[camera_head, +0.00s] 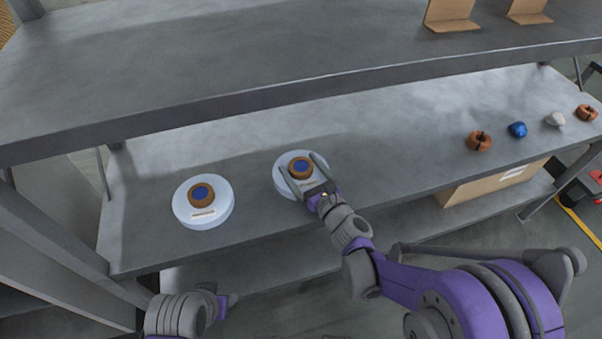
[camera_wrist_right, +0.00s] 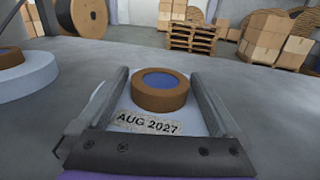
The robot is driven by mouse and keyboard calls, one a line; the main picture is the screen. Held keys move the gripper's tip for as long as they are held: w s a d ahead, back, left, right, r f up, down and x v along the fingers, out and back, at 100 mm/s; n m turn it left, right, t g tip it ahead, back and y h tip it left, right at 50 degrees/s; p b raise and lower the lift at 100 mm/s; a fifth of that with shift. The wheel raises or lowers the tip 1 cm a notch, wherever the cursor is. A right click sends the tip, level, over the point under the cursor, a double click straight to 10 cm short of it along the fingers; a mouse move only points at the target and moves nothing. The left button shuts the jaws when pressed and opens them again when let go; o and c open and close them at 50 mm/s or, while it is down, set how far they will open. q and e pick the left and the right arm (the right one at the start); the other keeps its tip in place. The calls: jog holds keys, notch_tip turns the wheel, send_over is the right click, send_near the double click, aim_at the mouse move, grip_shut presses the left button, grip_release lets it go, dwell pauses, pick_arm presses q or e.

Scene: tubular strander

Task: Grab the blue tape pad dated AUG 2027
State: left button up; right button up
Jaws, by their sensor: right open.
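Two blue-centred brown tape pads stand on round white bases on the middle shelf. The pad with the AUG 2027 label (camera_wrist_right: 160,90) is in the right wrist view; in the head view it is the right-hand pad (camera_head: 300,168). My right gripper (camera_head: 304,172) is open, with one finger on each side of this pad and a gap to both. The label (camera_wrist_right: 147,123) lies on the base in front of the pad. The other pad (camera_head: 201,195) sits to the left; its label is too small to read. My left gripper (camera_head: 226,302) is low at the front; its fingers cannot be made out.
The upper shelf (camera_head: 250,60) overhangs the back of the middle shelf (camera_head: 390,140). Brown rings (camera_head: 479,141), a blue lump (camera_head: 517,130) and a grey lump (camera_head: 554,119) lie at the right. The shelf between them and my right gripper is clear.

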jog(key=c, duration=1.5)
